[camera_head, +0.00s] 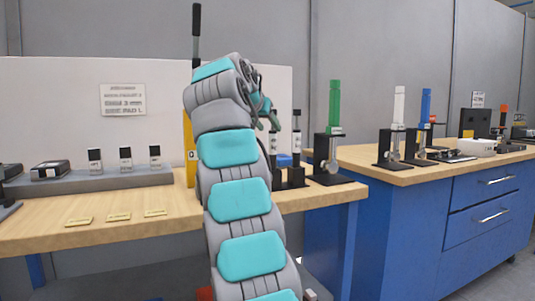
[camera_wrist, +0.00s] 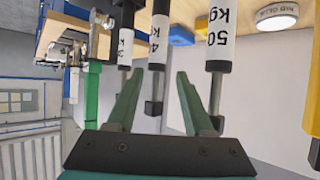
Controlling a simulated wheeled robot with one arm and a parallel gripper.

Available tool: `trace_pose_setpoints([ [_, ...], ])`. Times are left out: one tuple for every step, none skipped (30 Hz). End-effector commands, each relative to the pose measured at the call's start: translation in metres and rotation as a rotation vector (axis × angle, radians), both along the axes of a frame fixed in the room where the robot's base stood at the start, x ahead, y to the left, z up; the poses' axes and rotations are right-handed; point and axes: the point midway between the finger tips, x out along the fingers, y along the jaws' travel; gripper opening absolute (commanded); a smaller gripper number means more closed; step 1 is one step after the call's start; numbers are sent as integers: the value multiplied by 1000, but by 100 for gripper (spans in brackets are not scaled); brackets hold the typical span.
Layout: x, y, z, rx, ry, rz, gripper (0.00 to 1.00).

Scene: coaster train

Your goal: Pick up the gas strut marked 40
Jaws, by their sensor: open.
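Three gas struts with white labels show in the wrist view, which is upside down. The middle strut (camera_wrist: 159,37) has a label starting with 4; the rest of the number is not readable. The strut to its right (camera_wrist: 219,45) reads 50 kg. The strut to its left (camera_wrist: 126,42) has a partly cut-off label. My gripper (camera_wrist: 158,80) is open, and the middle strut's end appears between its fingers; I cannot tell whether they touch. In the head view, my gripper (camera_head: 265,112) is beside the upright struts (camera_head: 297,130), partly hidden by my arm.
A yellow post (camera_head: 189,150) stands left of my arm. A green cylinder (camera_head: 334,105) in a black stand is to the right. A wooden bench (camera_head: 60,236) holds plates and small blocks. A blue cabinet (camera_head: 440,215) with a wooden top carries white and blue cylinders.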

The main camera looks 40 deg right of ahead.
Motion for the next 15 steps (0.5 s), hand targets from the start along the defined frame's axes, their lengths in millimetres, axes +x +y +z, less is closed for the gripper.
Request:
trace_pose_setpoints([
  [3,-5,-3,1,1,-1,52],
  [4,-7,-4,1,1,-1,52],
  [5,-9,-5,0,0,-1,52],
  [6,-11,-6,0,0,-1,52],
  [6,-12,-7,0,0,-1,52],
  [7,-15,-8,1,1,-1,52],
  [8,-17,-9,1,1,-1,52],
  [9,-20,-10,1,1,-1,52],
  [11,-25,-12,3,2,-2,52],
  [13,-29,-14,3,2,-2,52],
  [15,-33,-16,3,3,-3,52],
  [17,-38,-19,4,4,-3,52],
  [19,-41,-21,4,3,-2,52],
  [21,-44,-23,2,4,-1,52],
  [23,-47,-25,3,3,0,52],
])
